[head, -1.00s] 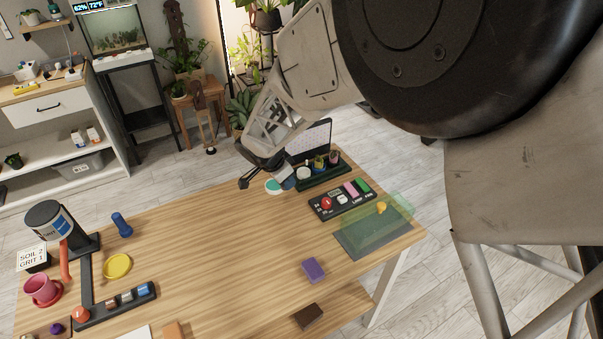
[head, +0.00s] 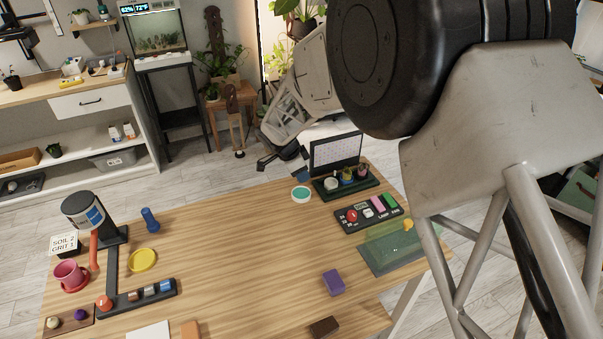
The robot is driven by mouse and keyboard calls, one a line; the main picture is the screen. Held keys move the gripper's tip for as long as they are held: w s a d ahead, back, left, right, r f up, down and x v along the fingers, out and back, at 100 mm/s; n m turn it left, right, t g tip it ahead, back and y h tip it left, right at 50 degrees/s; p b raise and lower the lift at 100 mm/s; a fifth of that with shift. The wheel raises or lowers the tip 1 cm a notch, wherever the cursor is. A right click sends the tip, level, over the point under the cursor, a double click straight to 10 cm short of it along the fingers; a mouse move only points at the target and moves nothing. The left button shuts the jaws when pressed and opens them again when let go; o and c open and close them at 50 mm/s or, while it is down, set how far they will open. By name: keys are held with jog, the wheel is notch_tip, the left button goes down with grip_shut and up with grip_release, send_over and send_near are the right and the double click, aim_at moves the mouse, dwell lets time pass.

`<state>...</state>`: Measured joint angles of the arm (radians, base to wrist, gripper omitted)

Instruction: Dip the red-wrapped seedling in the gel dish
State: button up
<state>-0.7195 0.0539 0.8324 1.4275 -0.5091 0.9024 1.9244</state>
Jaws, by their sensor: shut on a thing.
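My gripper (head: 276,162) is in the air above the back edge of the table, behind and a little left of the gel dish. Its fingers are dark and small in the picture. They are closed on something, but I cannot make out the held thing. The gel dish (head: 301,194) is a round white dish with teal gel, on the table's back part. Nothing covers it. I cannot pick out the red-wrapped seedling clearly in this view.
A dark green rack (head: 345,188) with small containers and a pale grid panel stands right of the dish. A button panel (head: 368,212) and a translucent green box (head: 393,243) are farther right. A purple block (head: 333,282) lies forward. The table's middle is clear.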

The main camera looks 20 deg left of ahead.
aim_at(301, 194)
jog(key=shift+f, duration=0.15)
jog(key=shift+f, duration=2.35)
jog(key=shift+f, duration=0.5)
jog(key=shift+r, duration=0.1)
dwell(0.6)
jog(key=shift+r, duration=2.9)
